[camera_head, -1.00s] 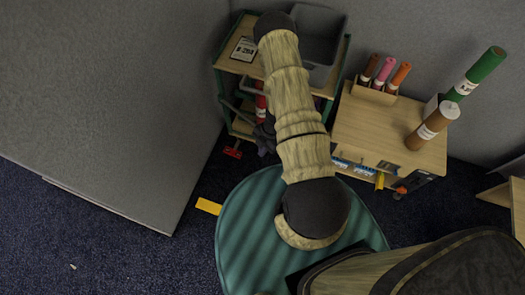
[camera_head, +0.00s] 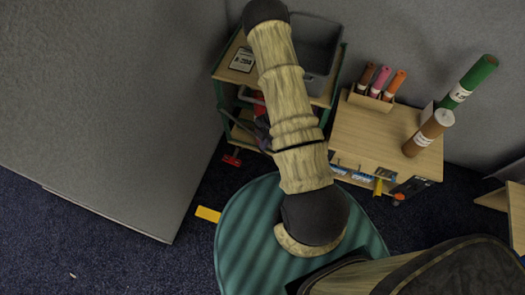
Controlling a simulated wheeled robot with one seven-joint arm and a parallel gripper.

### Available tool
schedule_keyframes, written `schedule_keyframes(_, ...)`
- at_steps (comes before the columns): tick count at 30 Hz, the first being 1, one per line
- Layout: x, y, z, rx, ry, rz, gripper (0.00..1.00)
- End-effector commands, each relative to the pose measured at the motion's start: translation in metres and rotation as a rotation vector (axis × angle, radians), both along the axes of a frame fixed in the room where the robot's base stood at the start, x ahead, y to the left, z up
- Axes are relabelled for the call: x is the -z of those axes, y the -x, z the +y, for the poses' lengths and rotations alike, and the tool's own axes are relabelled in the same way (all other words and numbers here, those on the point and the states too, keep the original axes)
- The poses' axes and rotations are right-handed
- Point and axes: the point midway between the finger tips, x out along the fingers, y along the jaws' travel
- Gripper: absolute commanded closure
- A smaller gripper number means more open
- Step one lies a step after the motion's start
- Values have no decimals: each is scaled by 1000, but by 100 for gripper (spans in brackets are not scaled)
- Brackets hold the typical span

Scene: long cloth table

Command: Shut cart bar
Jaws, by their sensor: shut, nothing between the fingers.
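The cart (camera_head: 222,72) is a small wooden-topped trolley with a green frame, against the grey wall at the upper middle. Its green bar (camera_head: 226,106) shows at the left front, below the top shelf. My arm crosses in front of the cart and hides its middle and part of its right side. My gripper (camera_head: 258,130) is a small dark shape left of my arm, at the cart's front near the lower shelf. It is shut and looks empty. I cannot tell whether it touches the bar.
A grey bin (camera_head: 318,45) and a label card (camera_head: 242,60) sit on the cart. A wooden cabinet (camera_head: 365,130) with colored rolls stands at right. A grey partition (camera_head: 110,110) closes the left side. A yellow block (camera_head: 208,214) and a red piece (camera_head: 232,160) are low near the floor.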

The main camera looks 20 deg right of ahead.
Motion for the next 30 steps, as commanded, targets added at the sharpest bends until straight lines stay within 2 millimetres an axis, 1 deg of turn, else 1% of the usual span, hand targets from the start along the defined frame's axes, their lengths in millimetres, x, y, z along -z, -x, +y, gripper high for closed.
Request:
schedule_keyframes(2, -14, -13, -1, 56, 27, -29, 100)
schedule_keyframes(5, -42, -33, -3, 175, 77, -76, 100)
schedule_keyframes(8, -78, -52, -6, 342, 132, -129, 100)
schedule_keyframes(9, -94, -58, -7, 414, 151, -148, 100)
schedule_keyframes(11, -118, -64, -8, 521, 176, -172, 100)
schedule_keyframes(12, -133, -66, -8, 593, 190, -186, 100)
schedule_keyframes(14, -156, -67, -8, 701, 206, -202, 100)
schedule_keyframes(15, -171, -67, -8, 772, 214, -211, 100)
schedule_keyframes(19, -217, -57, -5, 1005, 224, -222, 100)
schedule_keyframes(21, -240, -47, -1, 1128, 220, -216, 100)
schedule_keyframes(23, -258, -36, 3, 1234, 211, -206, 100)
schedule_keyframes(27, -295, -6, 18, 1468, 175, -156, 100)
schedule_keyframes(30, -317, 20, 30, 1626, 137, -99, 100)
